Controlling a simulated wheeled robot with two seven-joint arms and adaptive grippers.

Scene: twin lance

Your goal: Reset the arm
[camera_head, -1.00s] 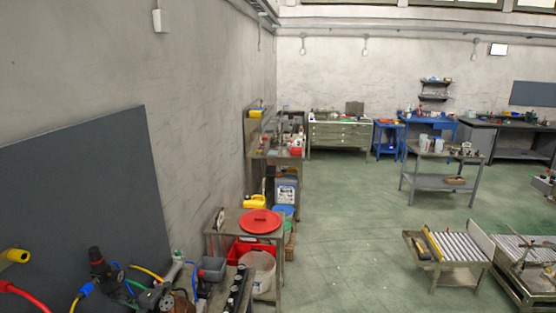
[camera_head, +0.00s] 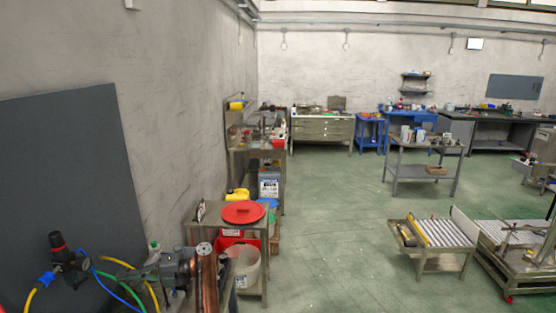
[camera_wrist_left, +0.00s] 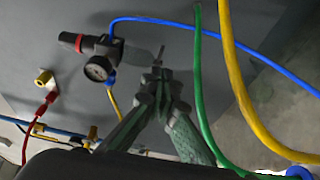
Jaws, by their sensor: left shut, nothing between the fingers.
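My left gripper (camera_head: 125,276) is low at the left of the head view, in front of the dark wall panel (camera_head: 70,180). In the left wrist view its two grey-green fingers (camera_wrist_left: 158,75) meet at the tips, shut and empty. A black regulator with a red cap and a round gauge (camera_head: 66,262) is left of the gripper; it also shows in the left wrist view (camera_wrist_left: 97,58), apart from the fingertips. My right gripper is not in view.
Green and yellow hoses (camera_wrist_left: 200,80) hang close to the right of the fingers. A roller stand (camera_head: 440,233) is further right. The green floor between is clear.

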